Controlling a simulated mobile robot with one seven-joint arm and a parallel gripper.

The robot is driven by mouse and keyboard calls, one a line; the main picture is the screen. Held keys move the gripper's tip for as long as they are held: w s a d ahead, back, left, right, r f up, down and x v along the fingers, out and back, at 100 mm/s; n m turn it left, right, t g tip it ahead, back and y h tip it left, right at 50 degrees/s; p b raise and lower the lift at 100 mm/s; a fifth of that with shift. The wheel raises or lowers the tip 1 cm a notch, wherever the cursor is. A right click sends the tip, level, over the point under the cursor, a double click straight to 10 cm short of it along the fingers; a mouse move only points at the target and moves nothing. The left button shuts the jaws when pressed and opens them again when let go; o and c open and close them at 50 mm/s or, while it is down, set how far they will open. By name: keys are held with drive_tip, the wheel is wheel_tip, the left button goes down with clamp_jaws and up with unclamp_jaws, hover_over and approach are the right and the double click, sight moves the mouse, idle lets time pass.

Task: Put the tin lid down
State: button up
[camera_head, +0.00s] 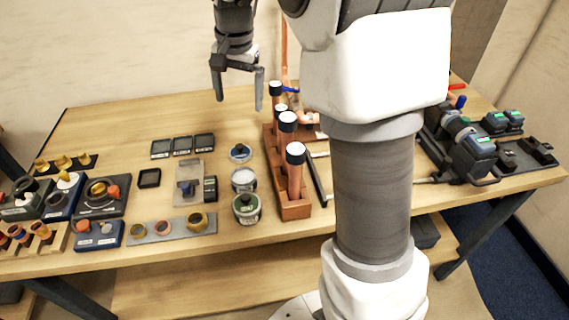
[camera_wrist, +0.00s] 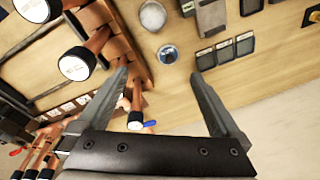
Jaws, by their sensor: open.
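A small round lid (camera_head: 240,153) with a dark rim and a blue-grey top lies on the table, behind an open round tin (camera_head: 243,181) with pale contents. The lid also shows in the wrist view (camera_wrist: 168,54), apart from the tin (camera_wrist: 152,16). My gripper (camera_head: 239,100) is open and empty, raised above the back of the table. In the wrist view the lid appears just beyond the gap between my fingertips (camera_wrist: 160,76), with neither finger touching it.
A wooden rack (camera_head: 293,209) with upright white-capped copper pieces stands right of the lid. Three dark square trays (camera_head: 183,146) lie to its left. A dark green jar (camera_head: 246,208) stands in front of the tin. The back left of the table is clear.

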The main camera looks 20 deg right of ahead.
drive_tip(key=s+r+n+t, duration=0.2)
drive_tip(key=s+r+n, duration=0.3)
drive_tip(key=s, duration=0.9)
drive_tip(key=s+f+n+t, duration=0.1)
drive_tip(key=s+f+n, duration=0.1)
drive_tip(key=s, duration=1)
drive_tip(key=shift+s+d+f+n+t, duration=0.15)
drive_tip(key=shift+s+f+n+t, duration=0.1)
drive_tip(key=shift+n+t, duration=0.15)
drive_tip(key=shift+d, duration=0.1)
